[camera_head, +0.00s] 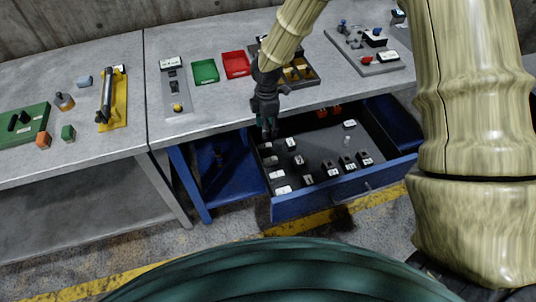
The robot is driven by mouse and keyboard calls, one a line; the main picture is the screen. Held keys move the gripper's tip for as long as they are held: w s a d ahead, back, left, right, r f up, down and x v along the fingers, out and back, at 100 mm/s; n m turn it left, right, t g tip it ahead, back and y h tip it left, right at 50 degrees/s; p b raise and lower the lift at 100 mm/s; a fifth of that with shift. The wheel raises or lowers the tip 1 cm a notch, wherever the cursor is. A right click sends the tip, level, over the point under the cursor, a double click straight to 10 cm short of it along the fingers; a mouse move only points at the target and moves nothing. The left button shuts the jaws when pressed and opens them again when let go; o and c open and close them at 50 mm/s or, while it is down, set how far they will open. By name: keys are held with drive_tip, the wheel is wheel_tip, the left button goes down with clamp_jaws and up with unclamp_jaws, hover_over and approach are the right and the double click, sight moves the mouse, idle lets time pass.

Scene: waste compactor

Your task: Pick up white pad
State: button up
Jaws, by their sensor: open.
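An open blue drawer (330,195) below the right-hand table holds several small pieces with white tops. Some white, flat-looking pieces lie along its left side, including one near the front left corner (283,190) and one just behind it (277,175). Any of these could be the white pad; they are too small to tell which. My gripper (268,131) points down at the drawer's back left corner, in front of the table edge. It is open, and I see nothing held. Its fingertips are dark and small, and their height above the pieces is unclear.
Dark blocks with white tops (332,168) stand along the drawer's front. The table above carries a green tray (205,71), a red tray (236,64) and a grey panel (174,85). The drawer's middle floor is mostly clear. The table edge lies close behind my gripper.

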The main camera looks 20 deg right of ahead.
drive_tip(key=f, duration=0.2)
drive_tip(key=b, duration=0.6)
hover_over(269, 159)
wheel_tip(269, 159, down, 5)
drive_tip(key=shift+w+a+f, duration=0.15)
drive_tip(key=shift+f, duration=2.6)
drive_tip(key=shift+s+f+p, duration=0.15)
drive_tip(key=shift+f+p, duration=0.3)
drive_tip(key=shift+f, duration=0.45)
drive_tip(key=shift+s+f+p, duration=0.1)
drive_tip(key=shift+f+p, duration=0.3)
drive_tip(key=shift+f, duration=1.35)
clamp_jaws()
